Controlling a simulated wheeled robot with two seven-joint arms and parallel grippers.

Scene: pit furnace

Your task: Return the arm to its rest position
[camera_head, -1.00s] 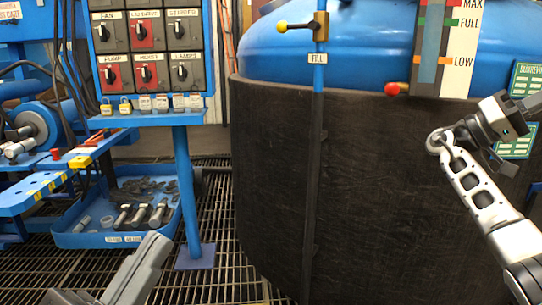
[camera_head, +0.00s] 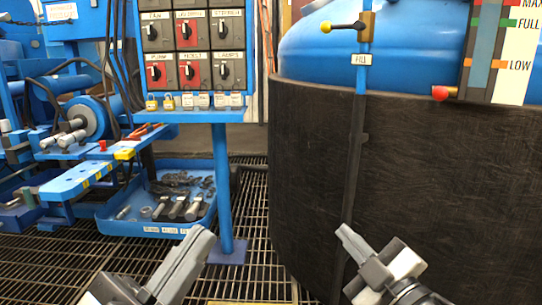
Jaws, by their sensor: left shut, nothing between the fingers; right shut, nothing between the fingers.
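My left gripper (camera_head: 190,260) is at the bottom of the view, left of centre. It is shut and empty, its grey fingers together and pointing up and to the right. My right gripper (camera_head: 346,234) is at the bottom, right of centre, in front of the black tank wall. It is shut and empty, its fingers pointing up and to the left. Neither gripper appears to hold or touch anything. Most of both arms lies outside the view.
A large tank with a black wall (camera_head: 430,190) and blue top fills the right. A switch panel (camera_head: 195,75) stands on a blue post (camera_head: 222,185). A blue tray (camera_head: 115,222) with metal parts lies on the floor grating (camera_head: 255,220). A machine bench (camera_head: 75,180) is at left.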

